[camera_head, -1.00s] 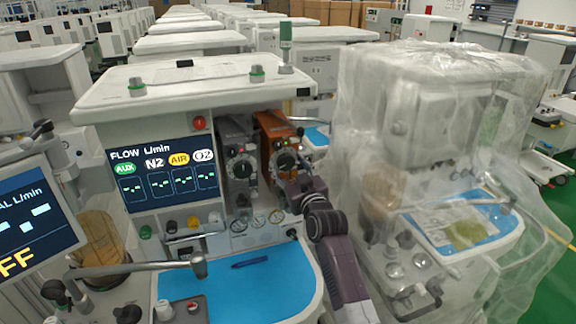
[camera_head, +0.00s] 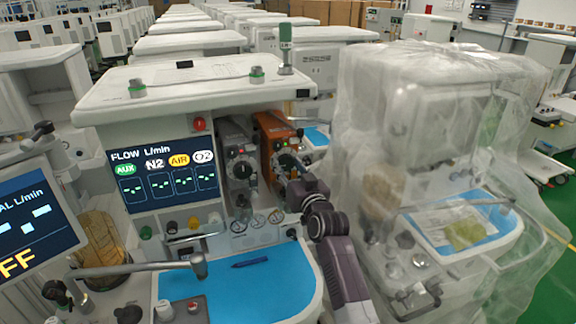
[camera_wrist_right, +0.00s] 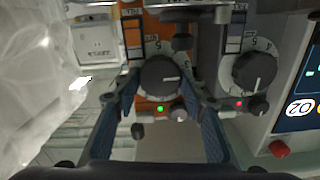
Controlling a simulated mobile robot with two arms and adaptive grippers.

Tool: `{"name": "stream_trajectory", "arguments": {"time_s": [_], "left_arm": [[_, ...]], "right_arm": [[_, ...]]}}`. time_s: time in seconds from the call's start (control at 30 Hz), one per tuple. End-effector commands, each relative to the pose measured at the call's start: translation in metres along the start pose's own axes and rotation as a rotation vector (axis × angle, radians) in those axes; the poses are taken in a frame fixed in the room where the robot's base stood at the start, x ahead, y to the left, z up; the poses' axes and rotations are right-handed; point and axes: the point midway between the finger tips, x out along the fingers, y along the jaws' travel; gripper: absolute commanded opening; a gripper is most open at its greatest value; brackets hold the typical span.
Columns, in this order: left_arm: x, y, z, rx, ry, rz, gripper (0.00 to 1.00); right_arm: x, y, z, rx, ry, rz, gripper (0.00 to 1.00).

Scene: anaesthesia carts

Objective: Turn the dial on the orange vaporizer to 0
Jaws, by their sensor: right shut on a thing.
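The orange vaporizer (camera_head: 270,126) stands in the right bay of the middle cart. It also shows in the right wrist view (camera_wrist_right: 155,27). Its round black dial (camera_wrist_right: 160,77) has a white mark pointing right in that view; I cannot read its setting. My right gripper (camera_head: 290,169) is at the dial and hides part of it in the head view. In the wrist view its two fingers (camera_wrist_right: 160,84) are on either side of the dial, shut on it. My left gripper is not in view.
A grey vaporizer (camera_head: 236,150) with a similar dial stands just left of the orange one. The flow screen (camera_head: 163,172) is further left. A blue work surface (camera_head: 240,290) with a blue pen lies below. A plastic-covered cart (camera_head: 440,110) stands close on the right.

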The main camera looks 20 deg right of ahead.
Motion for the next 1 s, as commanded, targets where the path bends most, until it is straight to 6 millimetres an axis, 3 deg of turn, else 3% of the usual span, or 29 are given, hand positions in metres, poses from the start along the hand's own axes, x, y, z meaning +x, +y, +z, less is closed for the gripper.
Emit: {"name": "stream_trajectory", "arguments": {"time_s": [1.0], "left_arm": [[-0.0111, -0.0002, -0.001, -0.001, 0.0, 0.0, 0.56]], "right_arm": [[0.0002, 0.0037, 0.0009, 0.968, 0.001, -0.036, 0.14]]}}
